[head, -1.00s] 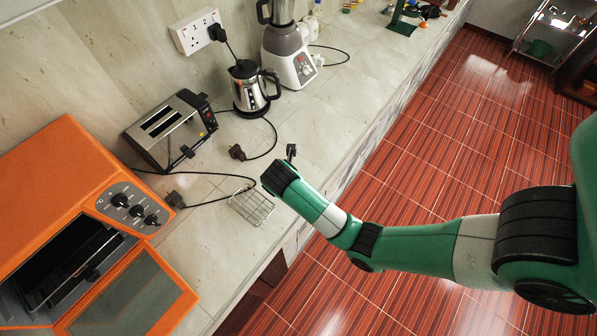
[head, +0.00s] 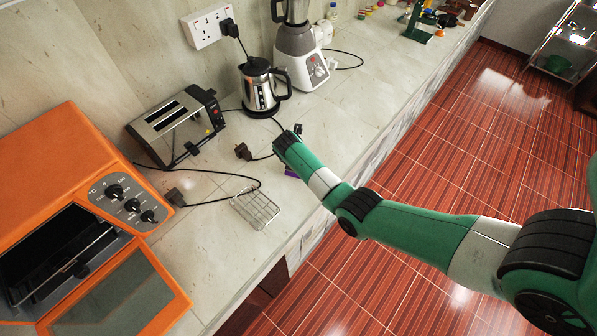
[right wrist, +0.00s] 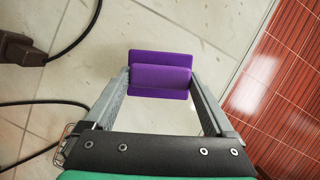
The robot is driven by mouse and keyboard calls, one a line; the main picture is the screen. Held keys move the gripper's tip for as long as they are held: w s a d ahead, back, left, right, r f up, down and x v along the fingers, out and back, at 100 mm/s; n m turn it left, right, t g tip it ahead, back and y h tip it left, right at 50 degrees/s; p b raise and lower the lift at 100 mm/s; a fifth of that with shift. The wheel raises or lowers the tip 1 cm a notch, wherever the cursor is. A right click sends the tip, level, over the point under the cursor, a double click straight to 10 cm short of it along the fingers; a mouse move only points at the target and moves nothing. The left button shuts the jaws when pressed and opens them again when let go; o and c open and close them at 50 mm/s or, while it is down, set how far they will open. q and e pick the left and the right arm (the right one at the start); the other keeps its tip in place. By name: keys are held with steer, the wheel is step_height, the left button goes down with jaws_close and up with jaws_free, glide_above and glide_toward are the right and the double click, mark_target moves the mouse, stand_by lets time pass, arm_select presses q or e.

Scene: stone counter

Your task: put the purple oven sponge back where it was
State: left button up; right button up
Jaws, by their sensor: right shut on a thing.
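The purple oven sponge (right wrist: 160,73) is between the fingers of my right gripper (right wrist: 160,84) in the right wrist view. The fingers are shut on its two ends, above the pale counter near its front edge. Only a small purple sliver of the sponge (head: 290,173) shows in the head view, beneath my right wrist, which hides the rest. A small wire rack (head: 256,208) lies empty on the counter, left of my right wrist in the head view. My left gripper is not in view.
An orange oven (head: 60,180) with its door open stands at left. A toaster (head: 178,122), a kettle (head: 262,90) and a blender (head: 297,55) stand along the wall. Cords and black plugs (head: 243,152) lie on the counter. The floor is beyond the counter's front edge.

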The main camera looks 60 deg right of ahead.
steer(key=shift+d+f+b, duration=0.1)
steer(key=shift+f+b, duration=0.45)
steer(key=shift+f, duration=1.05)
steer(key=shift+f, duration=0.1)
steer(key=shift+f, duration=0.15)
steer(key=o, duration=1)
steer(key=p+v, duration=0.5)
steer(key=v, duration=0.7)
steer(key=shift+r, duration=0.3)
